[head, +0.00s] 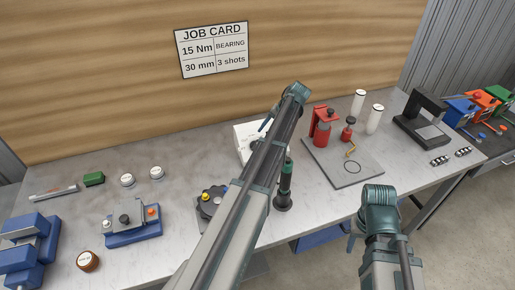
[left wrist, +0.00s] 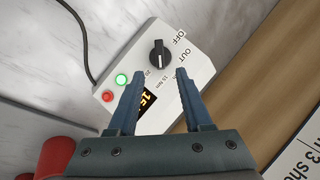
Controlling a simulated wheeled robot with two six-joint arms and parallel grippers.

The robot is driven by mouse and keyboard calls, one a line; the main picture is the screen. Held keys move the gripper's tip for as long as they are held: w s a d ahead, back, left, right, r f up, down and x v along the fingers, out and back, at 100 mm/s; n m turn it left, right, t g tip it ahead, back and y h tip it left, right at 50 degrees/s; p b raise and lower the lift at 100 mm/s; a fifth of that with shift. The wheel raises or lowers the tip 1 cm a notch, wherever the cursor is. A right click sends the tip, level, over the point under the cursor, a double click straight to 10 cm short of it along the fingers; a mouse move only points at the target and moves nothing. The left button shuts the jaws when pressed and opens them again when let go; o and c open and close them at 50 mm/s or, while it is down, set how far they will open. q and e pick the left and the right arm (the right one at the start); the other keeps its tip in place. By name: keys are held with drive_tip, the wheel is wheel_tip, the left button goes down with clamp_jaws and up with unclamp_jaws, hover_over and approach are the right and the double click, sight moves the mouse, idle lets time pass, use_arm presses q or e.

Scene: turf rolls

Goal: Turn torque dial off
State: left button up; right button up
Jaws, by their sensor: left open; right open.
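The torque dial (left wrist: 159,56) is a black knob with a white line on a white control box (left wrist: 178,92). OFF and OUT are printed to the dial's right. In the head view the box (head: 243,140) is partly hidden behind my left arm. My left gripper (left wrist: 157,77) is open and empty, its fingertips over the box just below the dial in the picture, seemingly not touching it. My left gripper also shows in the head view (head: 276,110). My right gripper (head: 379,205) is at the bench's front edge, its fingers mostly hidden.
A lit green button (left wrist: 122,79), a red button (left wrist: 107,96) and a yellow display (left wrist: 148,99) share the box. A dark green tool (head: 285,185) stands close to my left arm. A grey plate (head: 342,165) with red fixtures lies to the right.

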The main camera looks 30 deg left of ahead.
use_arm(q)
drive_tip(key=b+x, duration=0.7)
drive_tip(key=x, duration=0.2)
drive_tip(key=shift+r, duration=0.1)
drive_tip(key=shift+c, duration=0.3)
clamp_jaws()
